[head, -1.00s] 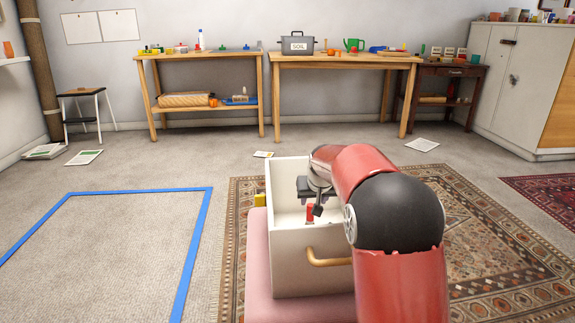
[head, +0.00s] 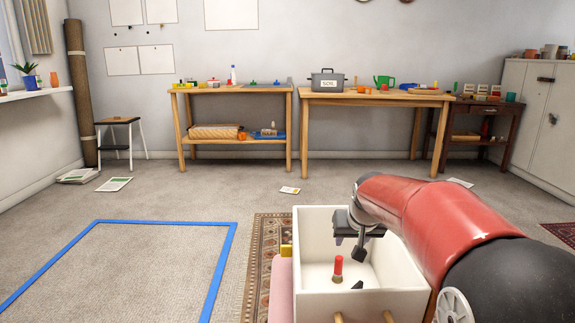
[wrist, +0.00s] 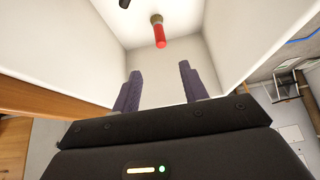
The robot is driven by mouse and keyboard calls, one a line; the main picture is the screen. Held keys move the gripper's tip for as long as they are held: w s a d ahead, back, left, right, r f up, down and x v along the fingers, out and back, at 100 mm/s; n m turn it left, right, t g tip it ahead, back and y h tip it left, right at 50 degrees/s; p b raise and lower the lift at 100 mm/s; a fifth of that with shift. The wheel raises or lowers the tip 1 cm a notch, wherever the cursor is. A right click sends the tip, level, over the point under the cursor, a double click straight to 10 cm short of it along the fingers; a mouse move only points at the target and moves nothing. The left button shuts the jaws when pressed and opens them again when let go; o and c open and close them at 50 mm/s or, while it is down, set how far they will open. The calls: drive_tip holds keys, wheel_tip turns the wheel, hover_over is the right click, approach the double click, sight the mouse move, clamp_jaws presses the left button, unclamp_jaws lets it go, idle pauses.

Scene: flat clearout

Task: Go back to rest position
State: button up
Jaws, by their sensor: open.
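My gripper (head: 357,248) is over the white open-topped drawer box (head: 312,297) in front of me, its fingers pointing down into it. In the wrist view the two dark fingers (wrist: 158,92) are apart with nothing between them. A red cylindrical item with a brownish end (head: 338,269) is inside the box, apart from the fingers; it also shows in the wrist view (wrist: 159,33). A small dark item (head: 357,285) lies near it on the box floor. My red arm reaches in from the right.
A pink surface (head: 280,290) shows beside the box, over a patterned rug (head: 256,255). Blue tape (head: 228,250) marks a floor area at left. Two wooden tables (head: 232,92) (head: 375,98) stand along the back wall, and a white cabinet (head: 535,120) at right. Papers lie on open floor.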

drive_tip(key=s+r+p, duration=0.2)
drive_tip(key=s+r, duration=0.2)
drive_tip(key=s, duration=0.5)
drive_tip(key=s+r+p, duration=0.2)
drive_tip(key=s+r, duration=0.2)
drive_tip(key=s, duration=0.4)
drive_tip(key=s+f+p, duration=0.2)
drive_tip(key=s+p, duration=0.1)
drive_tip(key=s, duration=1.2)
drive_tip(key=shift+g, duration=0.3)
